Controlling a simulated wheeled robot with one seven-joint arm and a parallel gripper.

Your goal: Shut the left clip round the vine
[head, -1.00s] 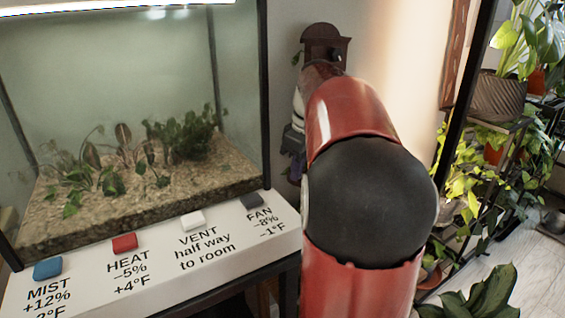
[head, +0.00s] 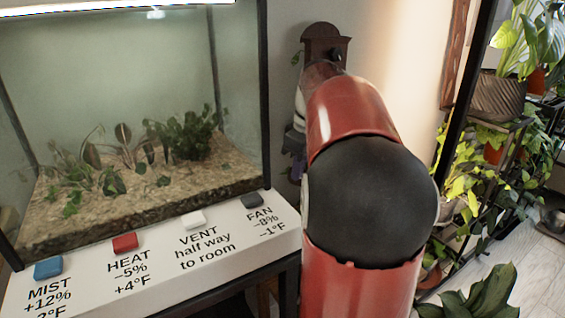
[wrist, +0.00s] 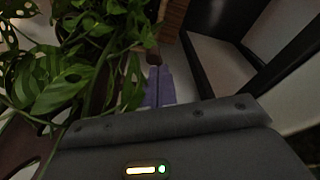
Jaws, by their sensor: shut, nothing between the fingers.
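In the wrist view my gripper (wrist: 158,78) shows as two purple fingers side by side, closed together with nothing between them. A leafy green vine (wrist: 66,88) with split leaves fills the left of that view, beside the fingers. A brown wooden piece (wrist: 172,20) rises just beyond the fingertips, with a small rounded brown end near them. I cannot make out the left clip or its state. In the head view my red arm hides most of the gripper and whatever is in front of it.
A glass terrarium (head: 130,60) stands at the left in the head view, behind a white panel (head: 215,225) with several coloured buttons. A dark brown wall piece (head: 325,42) is beyond my arm. Shelves of potted plants (head: 498,95) stand at the right.

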